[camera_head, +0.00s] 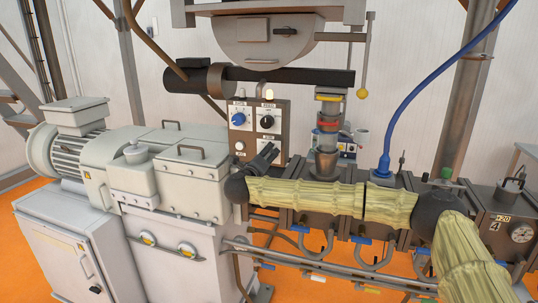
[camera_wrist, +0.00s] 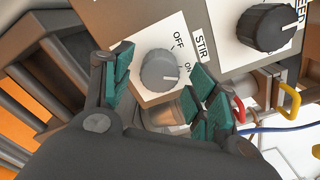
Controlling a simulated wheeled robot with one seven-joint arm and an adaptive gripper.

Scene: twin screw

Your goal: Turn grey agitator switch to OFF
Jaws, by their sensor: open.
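The grey agitator switch (camera_wrist: 160,70) is a round knob on a white plate marked OFF and ON, beside a STIR label. In the wrist view my gripper (camera_wrist: 161,68) is open, with one teal-padded finger on each side of the knob. It holds nothing, and I cannot tell whether either pad touches the knob.
A black knob (camera_wrist: 265,28) sits above the switch on the panel; it also shows in the head view (camera_head: 267,122). A blue knob (camera_head: 238,118) is left of it. Grey machine housings (camera_head: 185,160) are on the left.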

